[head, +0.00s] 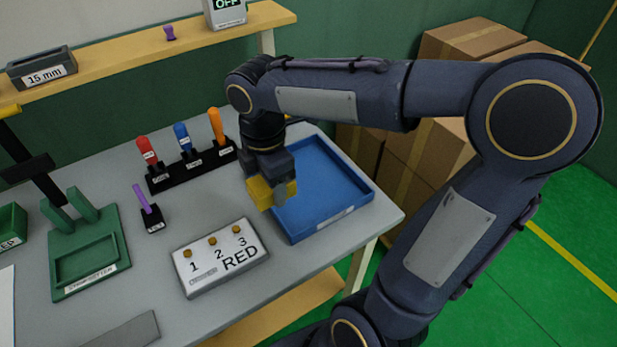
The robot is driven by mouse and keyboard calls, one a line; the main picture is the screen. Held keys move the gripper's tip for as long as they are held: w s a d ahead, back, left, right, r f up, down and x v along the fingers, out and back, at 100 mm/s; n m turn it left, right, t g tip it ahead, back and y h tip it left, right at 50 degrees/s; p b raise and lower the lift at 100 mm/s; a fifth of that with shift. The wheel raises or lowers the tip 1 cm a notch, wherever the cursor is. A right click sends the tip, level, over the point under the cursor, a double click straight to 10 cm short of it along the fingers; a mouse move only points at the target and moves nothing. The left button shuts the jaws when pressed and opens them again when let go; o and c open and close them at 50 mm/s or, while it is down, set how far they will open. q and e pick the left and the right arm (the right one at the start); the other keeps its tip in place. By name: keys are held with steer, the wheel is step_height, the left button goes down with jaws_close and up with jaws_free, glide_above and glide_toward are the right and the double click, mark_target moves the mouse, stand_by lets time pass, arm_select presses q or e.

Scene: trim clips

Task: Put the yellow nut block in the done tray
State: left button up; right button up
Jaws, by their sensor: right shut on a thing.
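The yellow nut block (259,193) is between the fingers of my right gripper (272,188), which is shut on it. The gripper points down and holds the block at the left edge of the blue tray (358,205) in this view. I cannot tell how high the block is above the table or whether it is over the tray's rim. The tray looks empty where it shows; my arm hides its back part. The label on its front wall is too small to read. My left gripper is not in view.
A grey box marked "1 2 3 RED" (220,280) stands in front of the gripper. A black rack (190,171) with red, blue and orange handles stands behind left. A green fixture (85,245) and a purple-handled item (150,215) are farther left. Cardboard boxes (470,38) stand behind.

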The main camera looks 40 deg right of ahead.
steer(key=w+d+f+p, duration=0.1)
steer(key=w+d+f, duration=0.15)
steer(key=d, duration=0.55)
glide_above(313, 193)
steer(key=f, duration=0.6)
steer(key=shift+a+f, duration=0.15)
steer(key=shift+a, duration=0.15)
steer(key=f, duration=0.3)
steer(key=shift+d+f, duration=0.15)
steer(key=shift+d, duration=0.2)
steer(key=shift+f, duration=0.25)
steer(key=shift+f, duration=0.15)
steer(key=o, duration=1.2)
